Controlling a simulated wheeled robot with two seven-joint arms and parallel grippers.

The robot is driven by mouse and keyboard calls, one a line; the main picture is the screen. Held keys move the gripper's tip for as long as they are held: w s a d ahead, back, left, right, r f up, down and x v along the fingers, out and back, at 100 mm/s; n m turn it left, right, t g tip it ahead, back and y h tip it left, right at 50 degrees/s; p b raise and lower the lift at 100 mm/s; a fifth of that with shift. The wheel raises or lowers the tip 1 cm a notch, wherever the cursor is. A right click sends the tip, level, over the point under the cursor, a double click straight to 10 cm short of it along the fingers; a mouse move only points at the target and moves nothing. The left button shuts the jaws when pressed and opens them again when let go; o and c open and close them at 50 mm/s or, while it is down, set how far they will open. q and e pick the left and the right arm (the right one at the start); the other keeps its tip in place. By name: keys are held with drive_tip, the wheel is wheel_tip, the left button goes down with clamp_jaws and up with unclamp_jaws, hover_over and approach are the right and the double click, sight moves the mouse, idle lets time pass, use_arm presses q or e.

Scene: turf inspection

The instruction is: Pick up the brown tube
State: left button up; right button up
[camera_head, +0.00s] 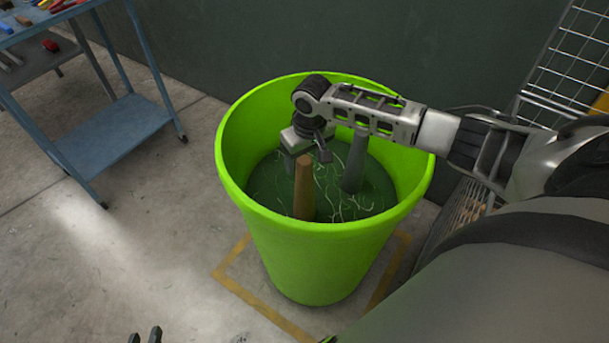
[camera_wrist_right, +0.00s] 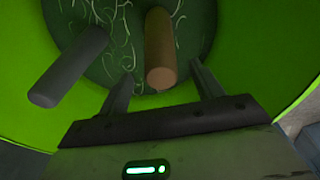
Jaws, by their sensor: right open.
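The brown tube (camera_head: 304,188) stands upright in the green bucket (camera_head: 325,240), on a dark green bottom with pale strands. My right gripper (camera_head: 306,157) reaches into the bucket from the right, open, with its fingers near the tube's top. In the right wrist view, the brown tube (camera_wrist_right: 160,52) shows between the open fingers of the right gripper (camera_wrist_right: 160,78), with a gap on each side. Only the fingertips of my left gripper (camera_head: 145,336) show at the bottom left, apart and empty.
A grey tube (camera_head: 353,165) stands in the bucket right of the brown one; it also shows in the right wrist view (camera_wrist_right: 70,65). The bucket wall surrounds my right gripper. A blue cart (camera_head: 115,135) with tools stands at left, and a wire rack (camera_head: 570,70) at right.

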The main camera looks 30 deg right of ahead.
sight(304, 189)
drive_tip(key=f, duration=0.3)
drive_tip(key=shift+w+a+f, duration=0.1)
drive_tip(key=shift+w+f, duration=0.1)
drive_tip(key=shift+f, duration=0.15)
drive_tip(key=c, duration=1.3)
drive_tip(key=shift+r, duration=0.1)
